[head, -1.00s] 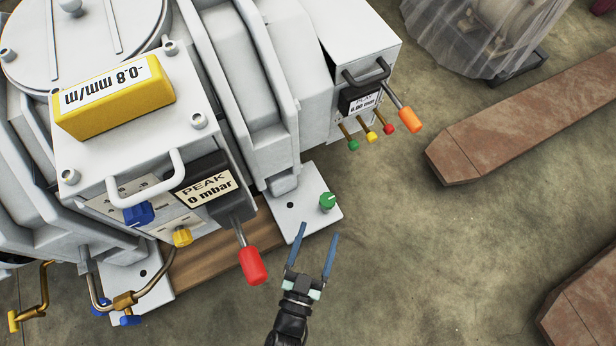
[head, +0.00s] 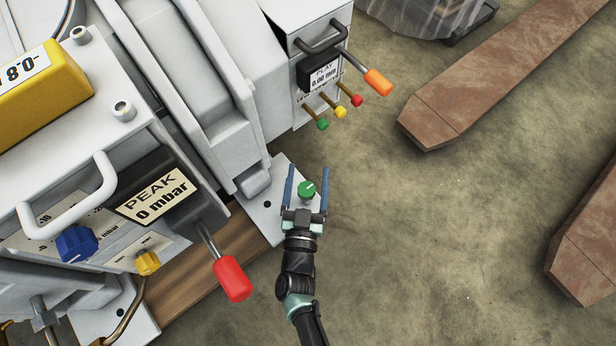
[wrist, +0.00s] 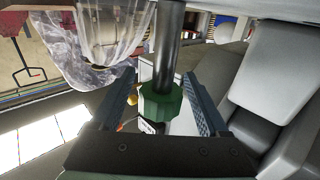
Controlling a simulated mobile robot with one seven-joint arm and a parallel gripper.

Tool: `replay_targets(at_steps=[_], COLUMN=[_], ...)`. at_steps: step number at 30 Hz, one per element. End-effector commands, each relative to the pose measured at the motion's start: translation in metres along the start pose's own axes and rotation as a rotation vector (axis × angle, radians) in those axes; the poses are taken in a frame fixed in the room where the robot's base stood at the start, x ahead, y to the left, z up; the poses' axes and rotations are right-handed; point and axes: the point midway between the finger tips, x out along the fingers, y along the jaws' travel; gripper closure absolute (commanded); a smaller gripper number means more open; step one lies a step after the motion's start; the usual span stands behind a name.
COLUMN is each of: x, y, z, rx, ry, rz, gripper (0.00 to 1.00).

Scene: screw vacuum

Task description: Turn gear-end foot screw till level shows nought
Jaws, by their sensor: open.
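The green foot screw knob (head: 307,190) with a white mark stands on the pale foot plate (head: 284,176) at the machine's corner. My gripper (head: 307,172) is open, with one blue finger on each side of the green knob. In the wrist view the green knob (wrist: 160,103) sits on a dark rod between the two open fingers; a gap shows beside it, and I cannot tell if either finger touches. The yellow level (head: 45,95) on the machine top is partly cut off at the left edge; its label reads -0.8.
A red-handled lever (head: 231,278) and an orange-handled lever (head: 377,82) stick out from the machine. Small green, yellow and red knobs (head: 340,111) sit above the foot plate. Brown beams (head: 440,120) lie on the open floor to the right.

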Motion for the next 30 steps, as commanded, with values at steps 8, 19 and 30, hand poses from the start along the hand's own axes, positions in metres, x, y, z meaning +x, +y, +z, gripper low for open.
replay_targets(at_steps=[8,19,30], x=[0.003,0.0027,0.0024], y=[-0.0003,-0.0002,-0.0004], z=[-0.0006,-0.0004,-0.0002], rx=[0.0,0.0,0.0], ry=[-0.001,-0.001,-0.001], rz=[-0.001,-0.001,-0.015], gripper=[0.22,0.79,1.0])
